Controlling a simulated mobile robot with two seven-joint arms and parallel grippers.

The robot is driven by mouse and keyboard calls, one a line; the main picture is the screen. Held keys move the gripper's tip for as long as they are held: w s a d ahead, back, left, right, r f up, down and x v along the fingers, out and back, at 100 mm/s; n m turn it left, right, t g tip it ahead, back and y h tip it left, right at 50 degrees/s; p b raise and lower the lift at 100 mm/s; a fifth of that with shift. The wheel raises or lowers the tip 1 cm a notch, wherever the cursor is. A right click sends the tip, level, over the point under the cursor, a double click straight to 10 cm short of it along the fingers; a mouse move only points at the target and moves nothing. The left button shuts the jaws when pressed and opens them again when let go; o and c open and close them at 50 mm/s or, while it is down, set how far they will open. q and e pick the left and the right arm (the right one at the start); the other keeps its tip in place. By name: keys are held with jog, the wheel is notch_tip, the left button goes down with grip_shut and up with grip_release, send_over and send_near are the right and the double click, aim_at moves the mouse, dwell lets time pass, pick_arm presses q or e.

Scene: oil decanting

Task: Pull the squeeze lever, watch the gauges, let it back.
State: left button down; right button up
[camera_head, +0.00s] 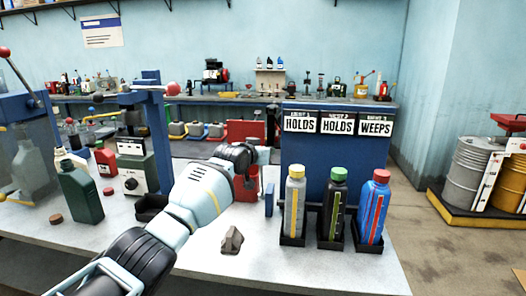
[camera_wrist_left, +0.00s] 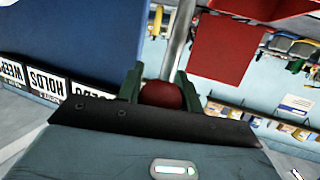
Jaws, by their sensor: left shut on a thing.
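My left gripper (camera_wrist_left: 160,92) is shut on the red ball knob (camera_wrist_left: 163,96) of a metal lever rod (camera_wrist_left: 181,38), which runs up from the knob in the wrist view. In the head view my left arm reaches in from the lower left to the blue panel, and its hand (camera_head: 262,156) hides the knob. Three bottles with upright gauge strips stand in black trays: grey with a yellow cap (camera_head: 295,208), black with a green cap (camera_head: 333,212), blue with a red cap (camera_head: 372,212). Their exact levels are too small to read. My right gripper is out of view.
Signs on the blue panel (camera_head: 300,172) read HOLDS, HOLDS (camera_head: 337,124) and WEEPS. A grey block (camera_head: 232,240) lies on the bench below my arm. A dark green jug (camera_head: 80,195) stands at left. Drums (camera_head: 470,170) stand at far right.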

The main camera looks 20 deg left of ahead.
pick_arm(q)
jog(key=shift+a+f, duration=0.2)
jog(key=shift+f, duration=0.6)
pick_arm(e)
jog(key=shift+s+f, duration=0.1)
pick_arm(q)
jog(key=c, duration=1.3)
grip_release()
jog(key=shift+o, duration=1.4)
jog(key=shift+w, duration=0.15)
jog(key=shift+o, duration=0.4)
jog(key=shift+w+a, duration=0.1)
jog(key=shift+r, duration=0.3)
jog(key=shift+s+r+p, duration=0.25)
jog(key=shift+s+p, duration=0.05)
jog(key=shift+s, duration=0.2)
jog(key=p+v, duration=0.2)
jog(key=v, duration=0.5)
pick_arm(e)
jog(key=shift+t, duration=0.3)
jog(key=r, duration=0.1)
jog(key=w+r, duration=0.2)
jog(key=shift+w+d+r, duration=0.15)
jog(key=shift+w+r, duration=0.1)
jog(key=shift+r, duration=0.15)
